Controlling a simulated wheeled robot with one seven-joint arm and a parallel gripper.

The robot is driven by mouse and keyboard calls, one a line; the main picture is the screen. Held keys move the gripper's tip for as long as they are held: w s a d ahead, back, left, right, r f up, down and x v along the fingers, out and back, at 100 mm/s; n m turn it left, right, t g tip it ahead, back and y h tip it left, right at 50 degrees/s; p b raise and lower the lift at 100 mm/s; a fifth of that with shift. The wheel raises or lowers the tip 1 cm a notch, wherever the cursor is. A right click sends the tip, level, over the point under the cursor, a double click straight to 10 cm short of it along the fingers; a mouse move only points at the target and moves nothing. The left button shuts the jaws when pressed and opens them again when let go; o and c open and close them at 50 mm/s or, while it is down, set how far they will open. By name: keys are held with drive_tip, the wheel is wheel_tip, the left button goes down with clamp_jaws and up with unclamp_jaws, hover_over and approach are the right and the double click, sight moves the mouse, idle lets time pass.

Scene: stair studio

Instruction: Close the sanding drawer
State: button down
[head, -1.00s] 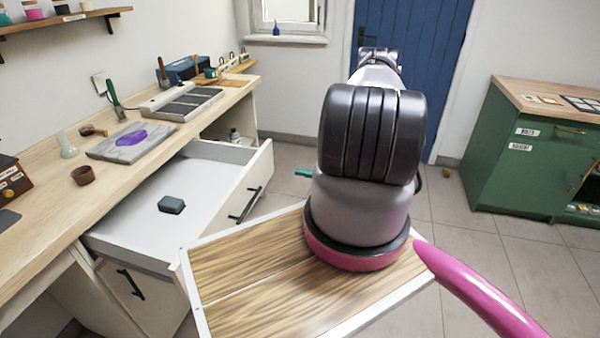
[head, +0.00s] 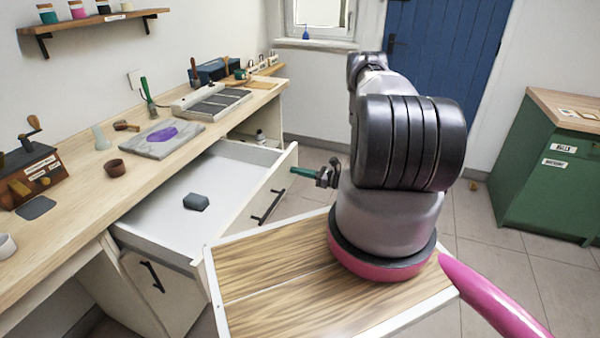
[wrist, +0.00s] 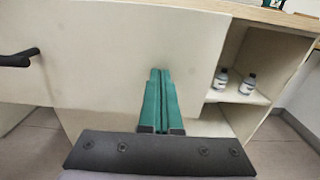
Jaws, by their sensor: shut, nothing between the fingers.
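The sanding drawer (head: 165,222) stands pulled out from under the workbench in the head view, with a dark block (head: 196,202) lying inside. Its pale front panel carries a black bar handle (head: 268,206). My gripper (head: 294,171) has green fingers and is shut and empty, close to the outer face of the drawer front, near its far end. In the wrist view the shut fingers (wrist: 161,75) point at the pale drawer front (wrist: 105,60), right of the handle (wrist: 18,59). I cannot tell whether the tips touch it.
The workbench (head: 85,195) holds a stone slab with a purple patch (head: 163,135), a brown cup (head: 114,168) and a wooden box with a crank (head: 30,175). Small bottles (wrist: 221,79) stand on an open shelf beside the drawer. A green cabinet (head: 545,170) stands right; floor lies between.

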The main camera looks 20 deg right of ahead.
sight(225, 163)
drive_tip(key=x, duration=3.2)
drive_tip(key=shift+f, duration=0.2)
drive_tip(key=shift+w+a, duration=0.2)
drive_tip(key=shift+w, duration=0.05)
drive_tip(key=shift+w+a+r, duration=0.1)
drive_tip(key=shift+a+r, duration=0.05)
drive_tip(key=shift+r, duration=0.1)
